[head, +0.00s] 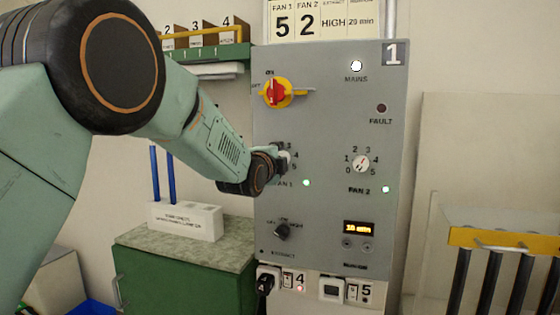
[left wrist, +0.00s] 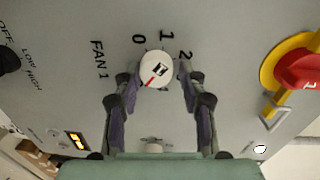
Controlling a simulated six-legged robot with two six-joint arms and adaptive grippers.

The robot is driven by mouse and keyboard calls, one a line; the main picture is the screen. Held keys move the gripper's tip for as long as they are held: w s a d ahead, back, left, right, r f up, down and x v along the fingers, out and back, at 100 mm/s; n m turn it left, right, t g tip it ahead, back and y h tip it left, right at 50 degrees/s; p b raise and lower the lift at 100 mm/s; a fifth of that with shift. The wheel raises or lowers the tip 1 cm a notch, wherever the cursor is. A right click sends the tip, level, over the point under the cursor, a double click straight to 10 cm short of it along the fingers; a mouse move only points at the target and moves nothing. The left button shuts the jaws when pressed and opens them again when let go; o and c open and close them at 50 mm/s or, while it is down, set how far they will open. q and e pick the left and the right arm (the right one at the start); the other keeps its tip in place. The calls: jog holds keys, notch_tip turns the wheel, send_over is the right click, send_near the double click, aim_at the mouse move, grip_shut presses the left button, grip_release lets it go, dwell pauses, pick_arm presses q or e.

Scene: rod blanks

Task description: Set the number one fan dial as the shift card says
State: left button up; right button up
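The shift card (head: 320,20) above the panel reads FAN 1: 5, FAN 2: 2, extract HIGH, 20 min. My left gripper (head: 284,160) is at the FAN 1 dial, largely covering it in the head view. In the left wrist view the round white FAN 1 dial (left wrist: 156,68) sits between the two fingertips of my left gripper (left wrist: 156,76), with narrow gaps at its sides; I see no clear contact. Its red line points lower left, on the side away from the visible 0, 1 and 2. The number there is hidden or out of sight. My right gripper is not in view.
The red and yellow mains switch (head: 277,92) is above FAN 1. The FAN 2 dial (head: 361,163) is to the right and the black extract knob (head: 282,231) below. A lit display (head: 359,228) is lower right. A green cabinet (head: 185,275) stands left.

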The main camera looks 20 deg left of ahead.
pick_arm(q)
jog(key=shift+o, duration=1.4)
jog(key=shift+w+f, duration=0.1)
jog(key=shift+f, duration=0.05)
jog(key=shift+s, duration=0.2)
jog(key=s, duration=1.2)
jog(key=shift+a+r, duration=0.15)
jog(key=shift+r, duration=0.25)
jog(key=shift+w, duration=0.15)
